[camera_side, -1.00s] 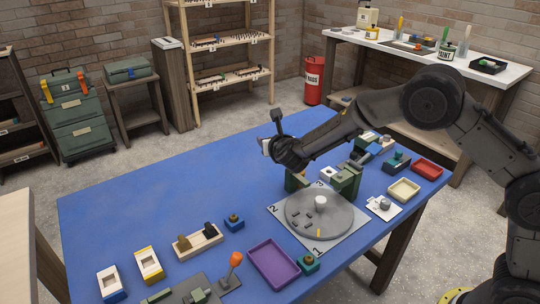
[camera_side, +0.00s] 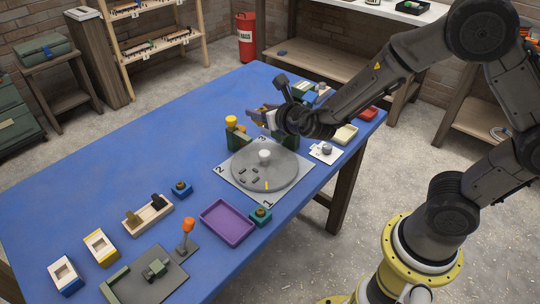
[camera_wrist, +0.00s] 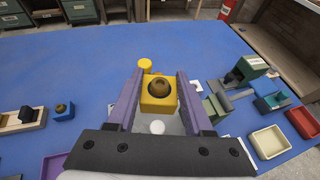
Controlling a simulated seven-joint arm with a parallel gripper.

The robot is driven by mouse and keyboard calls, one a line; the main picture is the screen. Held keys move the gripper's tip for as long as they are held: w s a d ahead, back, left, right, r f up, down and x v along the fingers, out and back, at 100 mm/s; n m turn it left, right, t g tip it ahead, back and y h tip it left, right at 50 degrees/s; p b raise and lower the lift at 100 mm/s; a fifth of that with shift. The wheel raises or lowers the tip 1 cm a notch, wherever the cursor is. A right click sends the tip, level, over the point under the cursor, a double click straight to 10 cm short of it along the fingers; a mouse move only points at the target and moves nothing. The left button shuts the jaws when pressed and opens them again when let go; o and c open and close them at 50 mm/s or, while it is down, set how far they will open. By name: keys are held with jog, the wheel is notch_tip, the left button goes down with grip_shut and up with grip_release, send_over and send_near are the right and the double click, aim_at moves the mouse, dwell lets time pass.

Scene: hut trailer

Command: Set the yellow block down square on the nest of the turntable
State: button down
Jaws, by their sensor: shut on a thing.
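The yellow block (camera_wrist: 158,104), with a round brown knob in its top, is held between the purple fingers of my gripper (camera_wrist: 158,84) in the wrist view. In the side view my gripper (camera_side: 258,115) is above the table behind the turntable; the block is hardly discernible there. The turntable (camera_side: 284,178) is a round grey disc on a pale square plate, with a white centre knob (camera_side: 264,155) and several small dark pieces at its front left. The block looks clear of the disc. In the wrist view my gripper hides most of the turntable; I cannot make out the nest for certain.
A yellow-topped cylinder (camera_side: 231,120) and green blocks (camera_side: 237,138) stand behind the turntable. A purple tray (camera_side: 227,222) and a teal block (camera_side: 261,215) are in front. A white plate with a grey knob (camera_side: 326,151) lies at right. The table's left half has free room.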

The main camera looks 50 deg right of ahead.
jog(key=shift+s+f, duration=0.4)
jog(key=shift+f, duration=0.25)
jog(key=shift+w+r, duration=1.1)
jog(key=shift+r, duration=0.15)
jog(key=w+a+r, duration=0.1)
jog(key=w+r, duration=0.1)
jog(key=w, duration=0.4)
jog(key=m+h, duration=0.1)
send_over(214, 154)
notch_tip(214, 154, down, 16)
jog(key=shift+s+r, duration=0.1)
jog(key=shift+r, duration=0.15)
jog(key=shift+f, duration=2.6)
